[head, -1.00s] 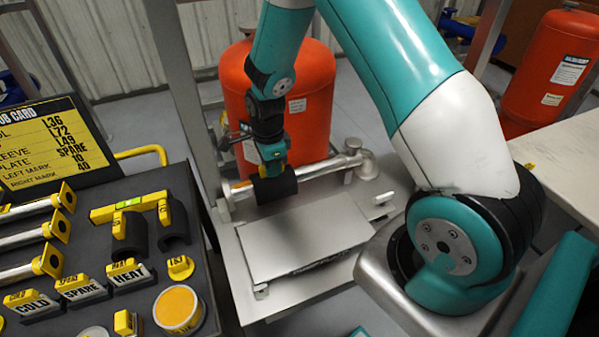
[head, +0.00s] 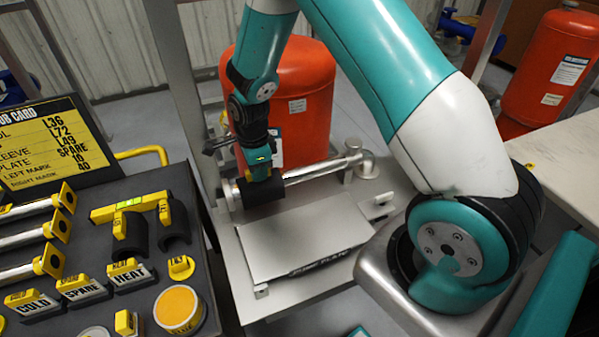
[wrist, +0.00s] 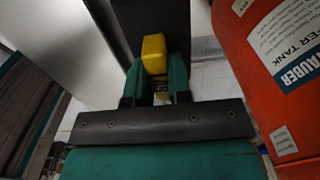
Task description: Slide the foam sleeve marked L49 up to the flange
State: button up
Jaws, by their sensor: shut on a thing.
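The dark foam sleeve (head: 264,191) sits around the metal pipe (head: 318,170) at its left end, close to the flange (head: 229,193). Whether the sleeve touches the flange I cannot tell. My gripper (head: 259,166) is above the sleeve, shut on its yellow tab. In the wrist view my gripper's two teal fingers (wrist: 161,82) close on the yellow tab (wrist: 154,52), with the dark sleeve beyond. The L49 mark is not readable on the sleeve.
An orange tank (head: 300,100) stands right behind the pipe. A metal plate (head: 305,238) lies in front of it on the skid. A dark tool table (head: 85,250) at left holds more pipes, two spare sleeves (head: 172,222) and labelled blocks. A steel post (head: 185,100) rises near the flange.

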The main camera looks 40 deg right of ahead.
jog(key=shift+w+a, duration=0.25)
jog(key=shift+a, duration=0.65)
dwell(0.5)
jog(key=o, duration=0.6)
jog(key=shift+o, duration=0.2)
jog(key=shift+r, duration=0.1)
jog(key=shift+r+p, duration=2.75)
jog(key=shift+r, duration=0.7)
